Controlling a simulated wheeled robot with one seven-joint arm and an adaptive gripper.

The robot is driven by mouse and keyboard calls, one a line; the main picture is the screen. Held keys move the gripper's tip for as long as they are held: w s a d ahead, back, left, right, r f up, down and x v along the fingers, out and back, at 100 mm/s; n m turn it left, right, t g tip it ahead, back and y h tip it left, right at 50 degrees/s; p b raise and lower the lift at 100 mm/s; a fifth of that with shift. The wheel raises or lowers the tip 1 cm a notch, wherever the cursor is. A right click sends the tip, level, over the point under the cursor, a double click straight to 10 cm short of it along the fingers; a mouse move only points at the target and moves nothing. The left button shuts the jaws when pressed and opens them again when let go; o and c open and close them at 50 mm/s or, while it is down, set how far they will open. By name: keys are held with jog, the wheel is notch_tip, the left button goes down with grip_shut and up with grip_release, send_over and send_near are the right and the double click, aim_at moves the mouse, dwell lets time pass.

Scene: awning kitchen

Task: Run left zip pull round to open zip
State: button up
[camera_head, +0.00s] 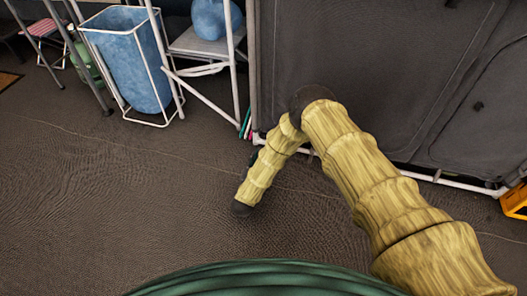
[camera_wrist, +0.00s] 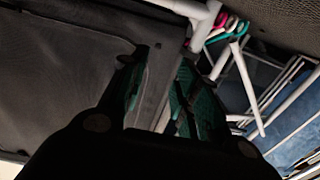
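A dark grey fabric cupboard (camera_head: 350,60) with curved seams on its front fills the upper right of the head view. A small dark tab (camera_head: 478,106), possibly a zip pull, sits on its right panel. I cannot tell which is the left zip pull. In the wrist view the grey fabric (camera_wrist: 60,70) lies to the left, with a curved seam line near my fingers. My gripper (camera_wrist: 160,62) is open, its two dark fingers with green pads apart and a grey strip of fabric showing between them. I see nothing held. In the head view my arm mostly hides the gripper, low by the cupboard's left edge.
A white tube frame (camera_head: 440,180) runs along the cupboard's foot. Left of it stand a folding table (camera_head: 205,42) and a blue bin in a white frame (camera_head: 135,60). Pink and green loops (camera_wrist: 232,25) hang beside the white tube. An orange crate (camera_head: 515,203) is at far right. The floor is clear in front.

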jog(key=b, duration=0.1)
jog(key=w+b, duration=0.1)
jog(key=w+d+b, duration=0.1)
jog(key=shift+w+f, duration=0.15)
jog(key=shift+f, duration=0.15)
jog(key=b+x, duration=0.5)
jog(key=x, duration=0.4)
jog(key=shift+w+d+r+b, duration=0.15)
jog(key=shift+w+d+b, duration=0.15)
jog(key=shift+w+b, duration=0.1)
jog(key=shift+w+d+r+b, duration=0.15)
jog(key=shift+w+d+b, duration=0.15)
jog(key=shift+w, duration=0.4)
jog(key=shift+c, duration=0.3)
grip_shut()
